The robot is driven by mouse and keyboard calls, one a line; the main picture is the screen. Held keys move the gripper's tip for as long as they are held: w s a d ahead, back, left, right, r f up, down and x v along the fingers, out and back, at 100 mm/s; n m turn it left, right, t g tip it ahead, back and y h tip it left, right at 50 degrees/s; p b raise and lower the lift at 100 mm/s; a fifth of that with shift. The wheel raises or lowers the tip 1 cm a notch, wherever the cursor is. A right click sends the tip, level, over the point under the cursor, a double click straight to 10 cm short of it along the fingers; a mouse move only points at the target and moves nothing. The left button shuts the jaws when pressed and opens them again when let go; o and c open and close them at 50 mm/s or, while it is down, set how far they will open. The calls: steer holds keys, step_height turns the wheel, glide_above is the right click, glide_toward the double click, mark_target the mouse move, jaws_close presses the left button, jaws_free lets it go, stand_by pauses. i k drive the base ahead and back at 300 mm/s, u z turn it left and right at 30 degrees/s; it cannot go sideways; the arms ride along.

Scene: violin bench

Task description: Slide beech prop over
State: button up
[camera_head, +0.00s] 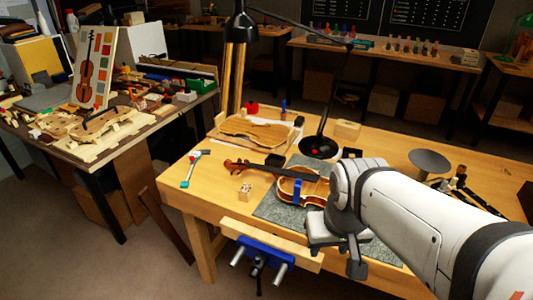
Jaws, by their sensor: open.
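A small pale wooden block (245,191), possibly the beech prop, sits on the bench left of the violin. Another pale block (347,130) lies farther back, right of the lamp base; I cannot tell for sure which one is the prop. The violin (300,186) lies on a grey mat (278,210), with a blue clamp-like piece (297,192) across its body. My gripper (342,256) is open over the mat's front right part, right of and nearer than the violin. The arm hides part of the mat and bench behind it.
A black desk lamp (319,147) stands behind the violin. A violin plate (257,133) lies on a board at the back left. A blue vise (262,256) is on the bench's front edge. A hammer-like tool (190,170) lies at the left. A round grey disc (429,161) stands at the right.

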mark_target(245, 193)
steer(key=z, duration=1.5)
steer(key=k, duration=1.1)
steer(key=u, duration=1.1)
steer(key=i, duration=1.3)
steer(key=u, duration=0.05)
